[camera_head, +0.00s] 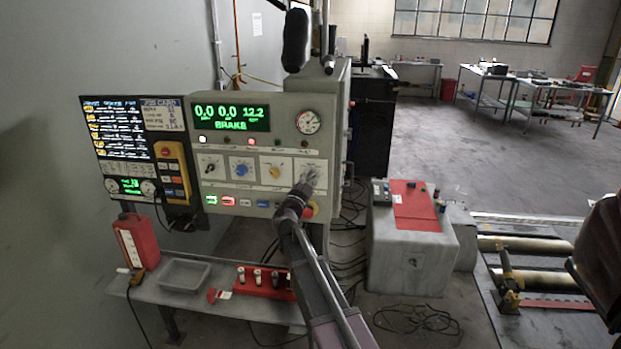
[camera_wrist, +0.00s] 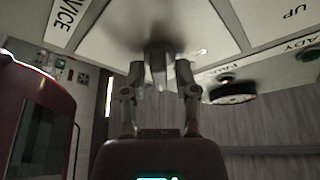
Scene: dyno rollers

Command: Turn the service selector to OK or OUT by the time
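The rightmost selector on the grey control panel (camera_head: 200,120) is largely behind my gripper (camera_head: 305,188) in the head view. In the wrist view a grey knob (camera_wrist: 158,66), blurred at its base, projects from the panel near a label of which "VICE" is readable. My gripper (camera_wrist: 158,92) has one finger on each side of this knob. Gaps show between the knob and both fingers, so it looks open around it, not clamped. The pointer's setting cannot be read.
Other knobs (camera_head: 241,167) sit left on the same row, with lit buttons (camera_head: 228,201) below. A dark round part (camera_wrist: 233,92) lies right of my fingers.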

